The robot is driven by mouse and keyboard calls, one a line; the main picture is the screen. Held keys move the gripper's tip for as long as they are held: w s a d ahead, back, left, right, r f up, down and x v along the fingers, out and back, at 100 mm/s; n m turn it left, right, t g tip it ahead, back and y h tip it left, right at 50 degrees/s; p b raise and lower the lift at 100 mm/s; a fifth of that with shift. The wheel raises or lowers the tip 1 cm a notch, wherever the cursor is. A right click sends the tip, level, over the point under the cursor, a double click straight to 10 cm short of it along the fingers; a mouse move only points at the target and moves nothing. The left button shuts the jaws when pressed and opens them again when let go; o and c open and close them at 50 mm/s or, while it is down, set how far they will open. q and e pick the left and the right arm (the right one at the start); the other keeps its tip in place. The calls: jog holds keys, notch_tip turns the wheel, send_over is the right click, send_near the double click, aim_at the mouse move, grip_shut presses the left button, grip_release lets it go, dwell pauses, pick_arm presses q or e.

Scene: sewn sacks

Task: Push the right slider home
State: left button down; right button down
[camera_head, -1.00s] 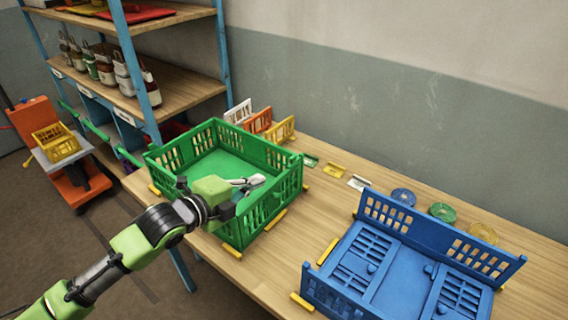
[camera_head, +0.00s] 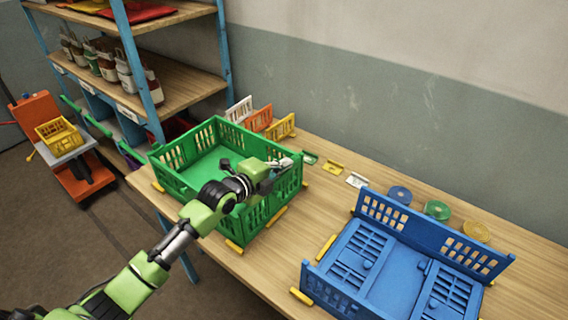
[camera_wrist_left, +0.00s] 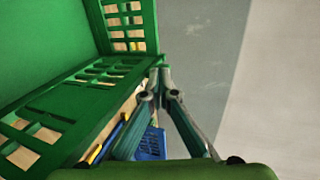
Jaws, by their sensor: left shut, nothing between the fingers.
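The green crate (camera_head: 172,183) stands upright on the table with its walls raised. My left gripper (camera_head: 287,163) is shut and empty, at the crate's right-hand back corner. In the left wrist view its closed fingertips (camera_wrist_left: 160,70) are at the end of the green top rim (camera_wrist_left: 118,70); I cannot tell whether they touch it. The blue crate (camera_head: 400,285) lies at the right with its back and front walls up and slatted side panels folded flat. Small blue knobs show on those panels. No part stands out clearly as the right slider. My right gripper is not in view.
Yellow strips (camera_head: 326,247) lie on the table (camera_head: 275,275) around both crates. White, orange and yellow panels (camera_head: 280,127) stand behind the green crate. Coloured discs (camera_head: 437,210) lie behind the blue crate. A shelf rack (camera_head: 185,72) stands at the left.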

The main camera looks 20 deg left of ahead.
pick_arm(q)
jog(key=shift+w+d+b, duration=0.2)
jog(key=shift+w+b, duration=0.3)
jog(key=shift+w, duration=0.05)
jog(key=shift+w+d, duration=0.1)
jog(key=shift+w, duration=0.45)
jog(key=shift+s, duration=0.1)
